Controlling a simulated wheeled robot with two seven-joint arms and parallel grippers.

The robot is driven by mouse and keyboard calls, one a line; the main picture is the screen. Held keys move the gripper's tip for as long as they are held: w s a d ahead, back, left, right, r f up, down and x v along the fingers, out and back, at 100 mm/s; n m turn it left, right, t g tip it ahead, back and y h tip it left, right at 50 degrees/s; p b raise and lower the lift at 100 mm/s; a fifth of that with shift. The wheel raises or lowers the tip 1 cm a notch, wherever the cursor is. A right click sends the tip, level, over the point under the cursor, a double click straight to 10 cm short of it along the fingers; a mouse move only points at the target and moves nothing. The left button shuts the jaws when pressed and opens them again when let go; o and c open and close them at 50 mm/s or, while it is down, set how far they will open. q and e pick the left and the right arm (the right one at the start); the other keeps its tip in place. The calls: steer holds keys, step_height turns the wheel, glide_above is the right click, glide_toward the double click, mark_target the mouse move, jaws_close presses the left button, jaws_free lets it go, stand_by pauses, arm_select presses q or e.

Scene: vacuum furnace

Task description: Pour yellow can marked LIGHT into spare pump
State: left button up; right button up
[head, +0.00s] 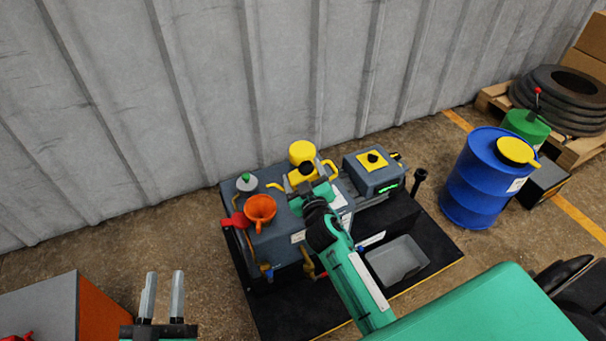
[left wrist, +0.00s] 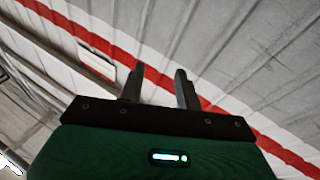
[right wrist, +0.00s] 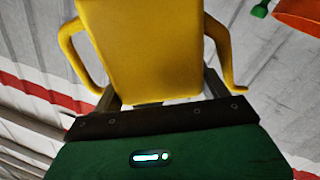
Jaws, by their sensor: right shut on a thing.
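The yellow can (head: 302,153) is above the grey pump body in the head view. It also fills the upper middle of the right wrist view (right wrist: 145,45), with a curved handle on each side; no LIGHT marking is readable. My right gripper (head: 313,187) is shut on the can; its fingers are partly hidden behind it. An orange funnel (head: 260,208) stands on the grey pump body (head: 272,248), left of the can and apart from it. I cannot tell whether this pump is the spare one. My left gripper (head: 162,296) is open and empty at lower left.
A grey motor box (head: 375,178) with a yellow top plate stands right of the can. A grey tray (head: 398,260) lies on the black base. A blue drum (head: 477,185) stands farther right. A grey and orange cabinet (head: 93,310) is at lower left. A corrugated wall is behind.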

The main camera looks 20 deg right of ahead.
arm_select(q)
steer(key=shift+f, duration=0.15)
arm_select(e)
steer(key=shift+r, duration=0.1)
arm_select(q)
steer(key=shift+s+d+f, duration=0.1)
steer(key=shift+d+f, duration=0.05)
steer(key=shift+f, duration=0.1)
steer(key=shift+s+f+g, duration=0.1)
steer(key=shift+f+g, duration=0.1)
steer(key=shift+g, duration=0.1)
arm_select(e)
steer(key=shift+r, duration=0.1)
steer(key=shift+n, duration=0.3)
arm_select(q)
steer(key=shift+s+d+f+g, duration=0.15)
steer(key=shift+f+g, duration=0.15)
steer(key=shift+f, duration=0.15)
steer(key=shift+d+f+g+p, duration=0.15)
steer(key=shift+f+g+p, duration=0.2)
steer(key=shift+f, duration=0.15)
arm_select(e)
steer(key=shift+a+r, duration=0.1)
steer(key=shift+r, duration=0.05)
arm_select(q)
steer(key=shift+s+f, duration=0.15)
steer(key=shift+f, duration=0.1)
arm_select(e)
steer(key=shift+r, duration=0.1)
